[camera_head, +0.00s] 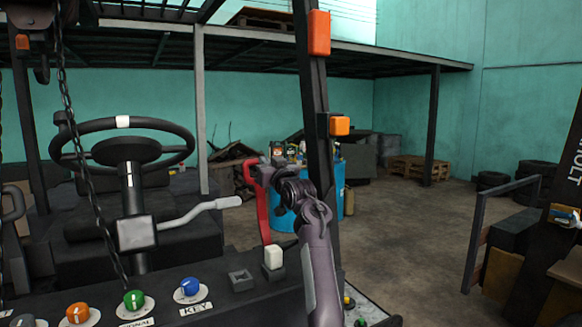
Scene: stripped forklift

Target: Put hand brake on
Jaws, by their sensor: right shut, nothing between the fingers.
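A red lever (263,215), which looks like the hand brake, stands nearly upright right of the steering column in the head view. My right arm comes up from the bottom. My right gripper (262,172) is at the upper end of the red lever, overlapping it in the picture. Its fingers are shut with nothing between them. I cannot tell whether it touches the lever. Part of the lever is hidden behind the gripper and the dash. My left gripper is not in view.
The steering wheel (122,150) and a pale-handled lever (200,211) are to the left. The dash has orange, green and blue knobs (189,287) and a white switch (273,257). A dark post (318,110) rises close behind my right arm. A hanging chain (75,140) is at left.

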